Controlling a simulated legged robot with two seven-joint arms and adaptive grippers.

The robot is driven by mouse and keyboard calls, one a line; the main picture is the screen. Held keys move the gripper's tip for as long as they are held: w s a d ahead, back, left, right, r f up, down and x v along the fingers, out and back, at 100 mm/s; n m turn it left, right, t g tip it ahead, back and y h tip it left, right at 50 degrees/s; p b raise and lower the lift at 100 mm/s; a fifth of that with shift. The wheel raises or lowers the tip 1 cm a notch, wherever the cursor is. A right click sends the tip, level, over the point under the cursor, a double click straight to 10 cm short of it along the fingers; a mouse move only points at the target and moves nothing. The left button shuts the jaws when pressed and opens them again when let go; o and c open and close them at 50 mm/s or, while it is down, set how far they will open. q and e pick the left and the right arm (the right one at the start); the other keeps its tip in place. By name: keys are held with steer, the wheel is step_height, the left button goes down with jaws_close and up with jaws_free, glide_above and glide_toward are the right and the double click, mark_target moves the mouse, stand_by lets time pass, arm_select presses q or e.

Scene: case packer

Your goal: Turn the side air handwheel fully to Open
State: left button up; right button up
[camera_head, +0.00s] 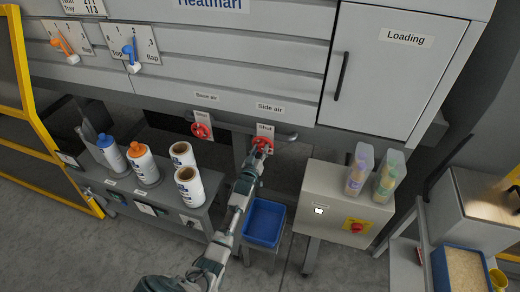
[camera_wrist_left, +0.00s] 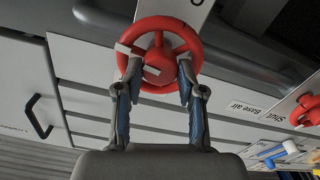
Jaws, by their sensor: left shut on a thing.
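The side air handwheel (camera_head: 263,144) is a small red wheel under the "Side air" label (camera_head: 270,107), below the grey machine front. It fills the top middle of the left wrist view (camera_wrist_left: 160,28), with a red hub and a pale pointer mark. My left gripper (camera_head: 261,150) reaches up to it from below. In the left wrist view its two fingers (camera_wrist_left: 159,85) are shut on the wheel, one at each side of the lower rim. The plate behind the wheel is mostly hidden by it. My right gripper is not in view.
A second red handwheel (camera_head: 201,131) sits close to the left, under its own air label. A bench with bottles and rolls (camera_head: 189,186) stands left of my arm. A blue bin (camera_head: 264,222) and a control box (camera_head: 335,205) stand to the right.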

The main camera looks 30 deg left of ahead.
arm_select(q)
steer(key=m, duration=0.2)
steer(key=f+m, duration=0.1)
steer(key=shift+d+m+p, duration=0.1)
steer(key=shift+m+p, duration=0.25)
steer(key=shift+m, duration=0.05)
steer(key=m, duration=0.4)
steer(key=shift+m, duration=0.3)
steer(key=m, duration=0.4)
steer(key=shift+s, duration=0.1)
steer(key=shift+m, duration=2)
steer(key=o, duration=0.9)
steer(key=shift+o, duration=1.2)
steer(key=shift+r, duration=0.15)
